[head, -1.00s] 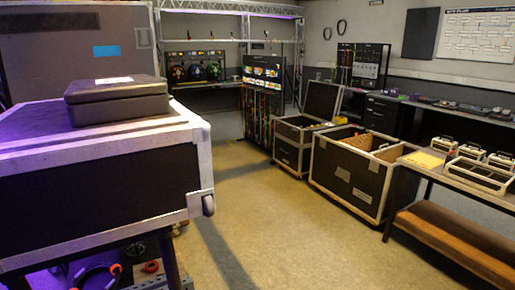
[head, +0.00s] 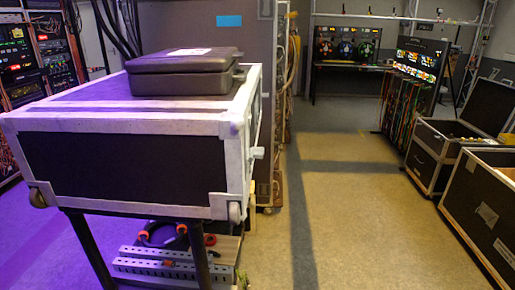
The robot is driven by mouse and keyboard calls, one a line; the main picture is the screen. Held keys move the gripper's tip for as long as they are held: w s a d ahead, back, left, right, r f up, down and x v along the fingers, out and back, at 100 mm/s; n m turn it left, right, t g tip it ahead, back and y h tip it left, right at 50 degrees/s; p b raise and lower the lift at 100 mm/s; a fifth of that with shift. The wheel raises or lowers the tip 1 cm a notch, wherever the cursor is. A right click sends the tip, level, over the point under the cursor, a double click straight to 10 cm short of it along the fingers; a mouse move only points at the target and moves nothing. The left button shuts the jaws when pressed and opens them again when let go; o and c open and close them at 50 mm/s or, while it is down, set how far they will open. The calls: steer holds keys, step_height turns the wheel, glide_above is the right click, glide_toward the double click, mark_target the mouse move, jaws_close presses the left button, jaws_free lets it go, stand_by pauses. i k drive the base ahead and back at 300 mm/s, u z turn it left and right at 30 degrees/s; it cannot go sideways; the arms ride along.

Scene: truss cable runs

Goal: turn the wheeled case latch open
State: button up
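A black case with pale metal edging (head: 125,165) stands close in front of me in the left half of the head view. It rests on a dark-legged stand. Small rounded wheel-like parts show at its lower corners, one at the left (head: 38,199) and one at the right (head: 236,212). A small light knob-like latch (head: 257,152) sticks out from its right side, which I see at a steep angle. I cannot tell whether the latch is turned. A smaller dark closed case (head: 187,75) lies on top. My gripper is not in view.
Below the stand are a perforated metal strip (head: 165,268) and orange-ended cables (head: 163,232). Equipment racks (head: 50,45) stand at the far left. Open floor (head: 350,215) lies right of the case. Open black crates (head: 485,205) line the right edge.

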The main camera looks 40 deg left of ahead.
mark_target(256, 152)
steer(key=u, duration=0.9)
steer(key=i, duration=0.9)
steer(key=u, duration=1.1)
steer(key=i, duration=0.35)
steer(key=u, duration=0.15)
steer(key=k, duration=1)
steer(key=z, duration=0.6)
steer(key=i, duration=0.75)
steer(key=u, duration=0.3)
